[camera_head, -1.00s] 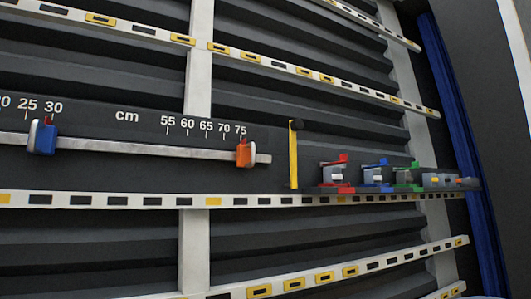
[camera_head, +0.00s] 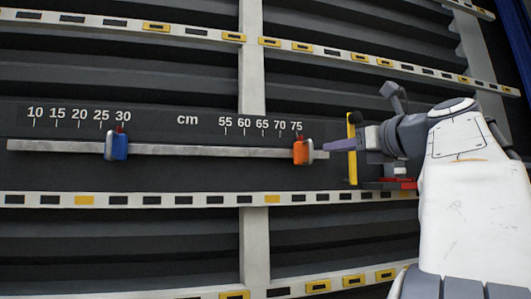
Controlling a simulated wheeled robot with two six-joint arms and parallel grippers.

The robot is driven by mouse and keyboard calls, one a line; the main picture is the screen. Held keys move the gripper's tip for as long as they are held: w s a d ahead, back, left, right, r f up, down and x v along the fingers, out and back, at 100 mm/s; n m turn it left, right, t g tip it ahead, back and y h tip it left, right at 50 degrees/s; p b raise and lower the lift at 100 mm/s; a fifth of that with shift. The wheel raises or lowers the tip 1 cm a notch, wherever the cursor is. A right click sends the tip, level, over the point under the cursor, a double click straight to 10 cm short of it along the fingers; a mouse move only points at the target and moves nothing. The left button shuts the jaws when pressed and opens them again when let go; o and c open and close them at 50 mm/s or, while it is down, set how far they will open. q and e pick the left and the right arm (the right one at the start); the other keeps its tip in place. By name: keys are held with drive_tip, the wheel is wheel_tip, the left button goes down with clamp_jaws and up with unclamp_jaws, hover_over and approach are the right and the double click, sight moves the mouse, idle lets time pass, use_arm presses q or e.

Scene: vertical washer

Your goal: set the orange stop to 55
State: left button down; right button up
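The orange stop (camera_head: 301,152) sits on the horizontal rail (camera_head: 210,151) near the rail's right end, just under the 75 mark. The 55 mark (camera_head: 225,122) is to its left on the scale. My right gripper (camera_head: 332,146) comes in from the right, its purplish fingers pointing left at the stop's right side, very close to it. Whether it touches the stop, and whether the fingers are apart, I cannot tell. My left gripper is not in view.
A blue stop (camera_head: 117,146) sits on the same rail near the 30 mark. A yellow upright bar (camera_head: 351,150) stands behind my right gripper. A red part (camera_head: 398,184) shows partly below my arm. The rail between the two stops is clear.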

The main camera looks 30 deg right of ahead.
sight(312, 151)
drive_tip(key=w+p, duration=0.1)
drive_tip(key=w, duration=0.2)
drive_tip(key=w+p, duration=0.1)
drive_tip(key=w, duration=0.2)
drive_tip(key=w+p, duration=0.1)
drive_tip(key=w, duration=0.2)
drive_tip(key=shift+d+r, duration=0.15)
drive_tip(key=shift+d, duration=0.1)
drive_tip(key=shift+w+p, duration=0.3)
drive_tip(key=shift+w, duration=0.3)
clamp_jaws()
idle(0.5)
